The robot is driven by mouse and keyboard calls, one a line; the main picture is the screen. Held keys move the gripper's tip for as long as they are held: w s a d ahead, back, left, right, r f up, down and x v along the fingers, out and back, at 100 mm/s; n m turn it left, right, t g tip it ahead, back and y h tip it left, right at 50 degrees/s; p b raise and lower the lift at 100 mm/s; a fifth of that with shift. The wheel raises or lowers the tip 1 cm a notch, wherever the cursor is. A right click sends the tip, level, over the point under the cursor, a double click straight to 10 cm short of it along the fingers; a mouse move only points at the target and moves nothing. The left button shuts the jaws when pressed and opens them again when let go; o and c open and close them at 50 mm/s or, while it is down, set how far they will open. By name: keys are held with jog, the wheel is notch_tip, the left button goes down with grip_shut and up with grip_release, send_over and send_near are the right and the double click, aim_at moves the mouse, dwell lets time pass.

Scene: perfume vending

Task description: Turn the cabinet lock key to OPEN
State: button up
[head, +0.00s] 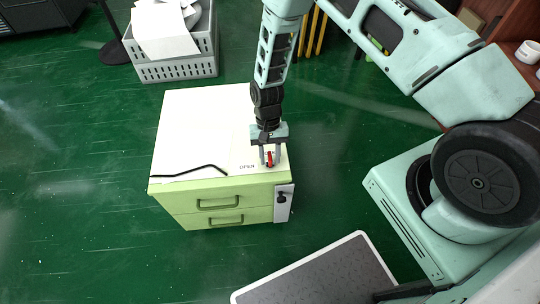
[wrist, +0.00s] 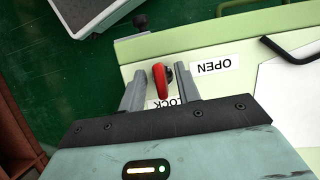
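The light green cabinet (head: 200,120) stands on the floor in the middle of the head view, with two drawers in front. The red key (head: 269,159) sits on its top near the front right corner. It also shows in the wrist view (wrist: 159,81), its red handle lying lengthwise toward the LOCK label (wrist: 166,104), which is partly covered. The OPEN label (wrist: 215,65) is beside the key. My gripper (head: 269,157) points down over the key. Its fingers are apart in the wrist view (wrist: 157,88), one on each side of the key, with gaps visible.
A black bent rod (head: 190,171) lies on the cabinet top, left of the OPEN label. A plate with a dark knob (head: 283,198) is on the cabinet's front right. A grey crate with papers (head: 180,66) stands behind. A grey-topped platform (head: 320,275) is in front.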

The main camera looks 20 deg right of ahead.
grip_shut()
jog(key=shift+n, duration=0.3)
jog(key=n+h, duration=0.2)
jog(key=n, duration=0.4)
jog(key=n+h, duration=0.1)
jog(key=n, duration=0.2)
jog(key=shift+h+p, duration=0.3)
jog(key=shift+p, duration=0.05)
jog(key=n+t+h, duration=0.1)
jog(key=n, duration=0.3)
jog(key=shift+p, duration=0.3)
jog(key=shift+n+t+h+p, duration=0.4)
jog(key=shift+n+t, duration=0.5)
jog(key=shift+n, duration=1.2)
